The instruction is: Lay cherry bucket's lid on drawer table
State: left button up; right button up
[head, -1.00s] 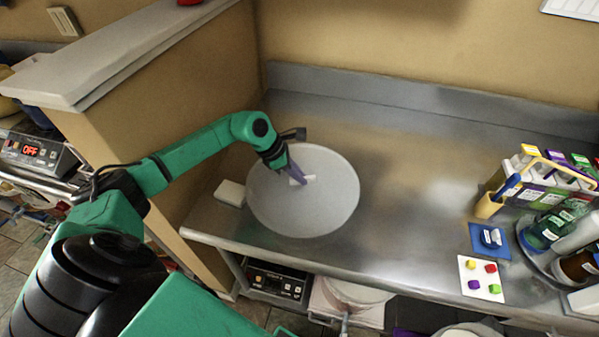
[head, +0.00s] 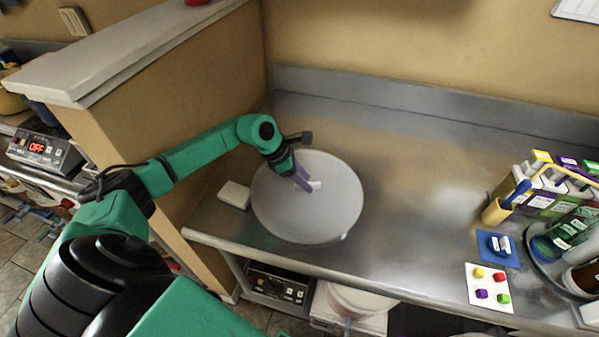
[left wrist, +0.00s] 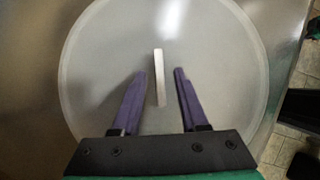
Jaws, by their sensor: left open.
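A round, pale translucent lid (head: 325,215) lies flat on the steel table (head: 410,240), near its left end. It fills much of the left wrist view (left wrist: 100,60). A white upright handle (left wrist: 159,78) stands at the lid's middle. My left gripper (head: 308,187) is above the lid's middle with its purple fingers pointing down. In the left wrist view the gripper (left wrist: 161,72) is open, with one finger on each side of the handle and a gap to both. My right gripper is not in view.
A white block (head: 234,194) lies left of the lid, beside the tan partition (head: 170,110). At the right stand a blue mat (head: 497,260), a card with coloured pieces (head: 488,297) and a bottle caddy (head: 545,195). Below are a control box (head: 278,283) and a white bucket (head: 360,300). The table's middle is clear.

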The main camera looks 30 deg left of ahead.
pick_arm(q)
jog(key=shift+r+p, duration=0.6)
jog(key=shift+r, duration=0.15)
jog(key=shift+s+a+r+b, duration=0.2)
jog(key=shift+a+b, duration=0.25)
jog(key=shift+b, duration=0.3)
jog(key=b+v, duration=0.3)
jog(key=v, duration=0.7)
jog(key=shift+r, duration=0.35)
jog(key=shift+s+f, duration=0.1)
jog(key=shift+s, duration=0.05)
